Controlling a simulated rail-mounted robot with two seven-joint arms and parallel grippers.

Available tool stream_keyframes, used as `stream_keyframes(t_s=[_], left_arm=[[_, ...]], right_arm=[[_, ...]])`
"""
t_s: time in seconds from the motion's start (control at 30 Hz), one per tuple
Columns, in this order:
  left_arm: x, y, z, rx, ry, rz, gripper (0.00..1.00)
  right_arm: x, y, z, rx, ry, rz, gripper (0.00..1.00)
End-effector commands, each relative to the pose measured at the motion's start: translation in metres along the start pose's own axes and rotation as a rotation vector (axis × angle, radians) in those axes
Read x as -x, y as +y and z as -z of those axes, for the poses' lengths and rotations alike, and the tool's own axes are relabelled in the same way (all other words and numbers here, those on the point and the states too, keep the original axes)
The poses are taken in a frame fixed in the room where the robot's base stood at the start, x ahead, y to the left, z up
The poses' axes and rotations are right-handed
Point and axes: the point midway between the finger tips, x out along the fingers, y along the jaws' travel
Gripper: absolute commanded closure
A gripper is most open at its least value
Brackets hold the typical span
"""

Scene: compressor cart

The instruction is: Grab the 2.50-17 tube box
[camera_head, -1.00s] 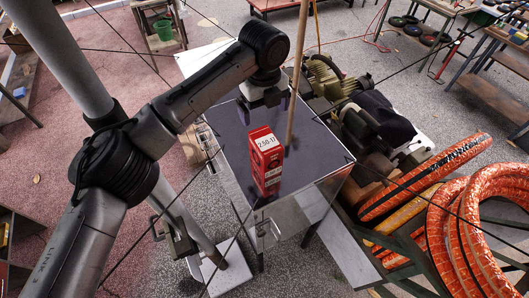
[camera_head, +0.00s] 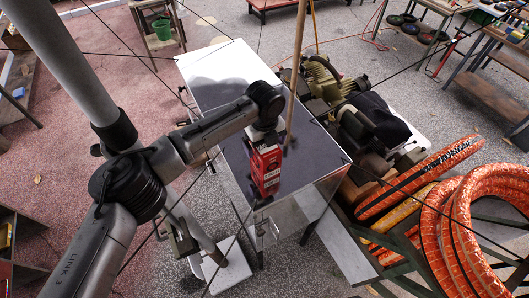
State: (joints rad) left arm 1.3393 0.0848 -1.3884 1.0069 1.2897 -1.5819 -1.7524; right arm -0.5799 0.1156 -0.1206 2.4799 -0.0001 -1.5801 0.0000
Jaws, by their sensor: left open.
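The red tube box (camera_head: 267,175) with white labels stands upright on the dark top of the cart (camera_head: 310,172). In the earlier head view its upper label reads 2.50-17 or similar; now its upper part is largely hidden. My left arm comes in from the left, and my left gripper (camera_head: 264,139) is at the top of the box, pointing down. The jaws are open; I cannot tell whether the fingers touch the box. My right gripper is not in view.
A thin wooden pole (camera_head: 296,70) rises just beside the box. A compressor motor (camera_head: 322,82) stands right of the cart top. Orange-wrapped tyres (camera_head: 470,225) fill the lower right. The far, pale end of the cart top (camera_head: 215,70) is clear.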

Motion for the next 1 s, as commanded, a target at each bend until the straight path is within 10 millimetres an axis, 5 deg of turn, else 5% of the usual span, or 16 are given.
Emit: stream_keyframes(t_s=[0.47, 1.0], left_arm=[[-0.021, 0.0, 0.0, 0.0, 0.0, 0.0, 0.04], [-0.02, 0.0, 0.0, 0.001, 0.0, 0.0, 0.54]], right_arm=[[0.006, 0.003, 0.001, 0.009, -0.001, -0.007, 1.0], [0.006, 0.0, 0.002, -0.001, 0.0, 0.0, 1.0]])
